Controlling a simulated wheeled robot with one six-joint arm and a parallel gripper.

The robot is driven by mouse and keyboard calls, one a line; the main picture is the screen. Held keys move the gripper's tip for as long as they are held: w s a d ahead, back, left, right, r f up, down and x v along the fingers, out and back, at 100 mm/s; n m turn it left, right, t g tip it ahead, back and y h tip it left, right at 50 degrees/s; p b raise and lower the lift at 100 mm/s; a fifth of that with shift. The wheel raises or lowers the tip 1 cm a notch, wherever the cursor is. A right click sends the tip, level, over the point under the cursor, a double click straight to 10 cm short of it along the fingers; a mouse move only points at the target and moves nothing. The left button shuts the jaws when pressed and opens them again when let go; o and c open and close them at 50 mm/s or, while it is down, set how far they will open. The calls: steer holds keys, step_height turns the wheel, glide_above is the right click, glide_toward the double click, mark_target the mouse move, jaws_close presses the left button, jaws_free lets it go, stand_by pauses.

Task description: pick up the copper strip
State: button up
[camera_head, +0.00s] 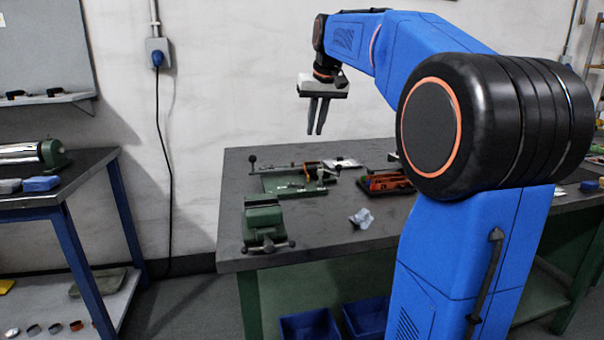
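A small copper-coloured piece (311,166), which may be the copper strip, shows at a green bench device (290,180) on the dark workbench (232,215). It is too small to tell its shape or whether the device holds it. My gripper (316,131) hangs above the back of the bench, fingers pointing down, with nothing visible between them. It appears well above the device and apart from it. The two fingers look close together from this angle, so I cannot tell whether they are open or shut.
A green vise (264,223) stands at the bench's front left, with crumpled foil (362,218) to its right. A side table (85,165) stands left. Blue bins (310,326) sit below. The wall is close behind.

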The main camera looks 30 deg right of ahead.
glide_toward(307, 167)
steer(key=f, duration=0.2)
steer(key=a+f, duration=0.1)
steer(key=shift+s+a+f, duration=0.1)
steer(key=shift+s, duration=0.3)
steer(key=shift+x, duration=2.65)
steer(key=shift+s, duration=0.2)
jaws_close()
step_height(307, 167, up, 10)
